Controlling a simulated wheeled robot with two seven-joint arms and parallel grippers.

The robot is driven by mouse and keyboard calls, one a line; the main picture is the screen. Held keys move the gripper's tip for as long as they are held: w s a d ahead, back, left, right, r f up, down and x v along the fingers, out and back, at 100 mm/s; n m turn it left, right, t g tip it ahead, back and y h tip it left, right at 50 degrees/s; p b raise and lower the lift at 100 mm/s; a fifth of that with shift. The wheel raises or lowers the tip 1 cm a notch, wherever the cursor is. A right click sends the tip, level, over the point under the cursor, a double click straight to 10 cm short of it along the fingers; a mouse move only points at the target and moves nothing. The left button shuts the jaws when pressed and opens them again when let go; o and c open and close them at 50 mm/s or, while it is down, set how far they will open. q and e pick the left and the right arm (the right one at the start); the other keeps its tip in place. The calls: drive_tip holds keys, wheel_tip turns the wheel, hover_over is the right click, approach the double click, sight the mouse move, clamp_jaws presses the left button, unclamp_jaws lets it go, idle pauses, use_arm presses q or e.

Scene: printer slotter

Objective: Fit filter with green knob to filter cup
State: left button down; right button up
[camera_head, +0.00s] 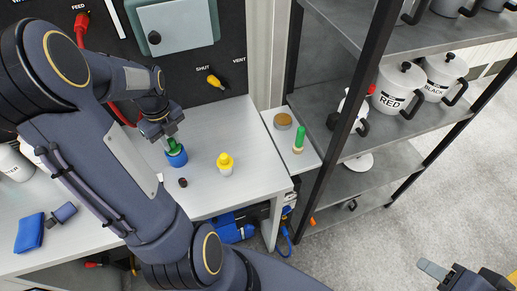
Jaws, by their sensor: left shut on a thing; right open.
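The blue filter cup (177,160) stands on the light worktable (237,130). A green knob (174,145) shows at the mouth of the cup, under my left gripper (168,138). My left gripper is shut on the green-knob filter, directly above the cup. The filter's lower part is hidden, so I cannot tell how deep it sits in the cup. My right gripper (462,277) is open and empty at the lower right, over the floor, far from the table.
A side ledge (290,137) holds another green-handled item (299,140). Metal shelves (395,135) with labelled pots stand right. A blue object (29,233) lies at the table's left.

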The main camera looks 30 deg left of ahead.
use_arm(q)
drive_tip(key=shift+f+b, duration=0.4)
drive_tip(key=shift+f, duration=0.2)
idle(0.5)
drive_tip(key=c, duration=1.2)
unclamp_jaws()
drive_tip(key=shift+r, duration=0.15)
wheel_tip(320, 180, up, 8)
drive_tip(key=shift+f, duration=0.2)
